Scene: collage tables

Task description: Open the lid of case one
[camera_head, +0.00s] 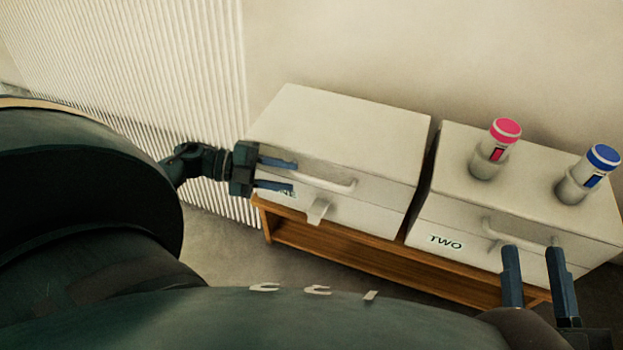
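Case one (345,133) is a white box with a closed lid on the left of a wooden stand. A pale curved handle (325,184) runs along its front, and a small latch tab (318,211) hangs below the handle. Part of its label is hidden behind my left gripper. My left gripper (296,177) is open at the left part of the front of case one, near the left end of the handle. Whether it touches the case I cannot tell. My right gripper (532,249) is open and empty in front of case two (455,161).
Case two stands right of case one with a narrow gap between them. A pink-capped bottle (490,160) and a blue-capped bottle (574,187) stand upright on its closed lid. The wooden stand (375,258) carries both cases, close to the wall (400,45).

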